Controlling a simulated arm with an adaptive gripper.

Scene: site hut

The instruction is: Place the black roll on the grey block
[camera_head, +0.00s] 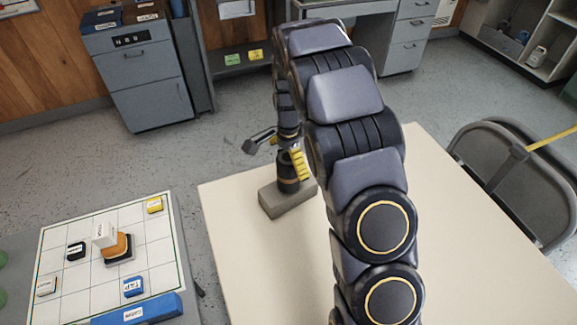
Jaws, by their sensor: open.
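The grey block (273,204) lies on the cream tabletop near its far left corner. The black roll (288,186), dark with a tan band, stands upright on top of the block, toward its right part. My gripper (277,155) is just above and around the roll's upper part, with its fingers spread. One dark finger sticks out to the left, clear of the roll. The finger with yellow ridges is at the roll's right side; I cannot tell whether it touches. My arm hides part of the tabletop behind it.
The cream table (235,255) is otherwise bare where it shows. At left, a white gridded board (150,232) holds several small labelled blocks and a blue box (150,310). A folding chair (520,185) stands at right. Grey cabinets (145,75) stand behind.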

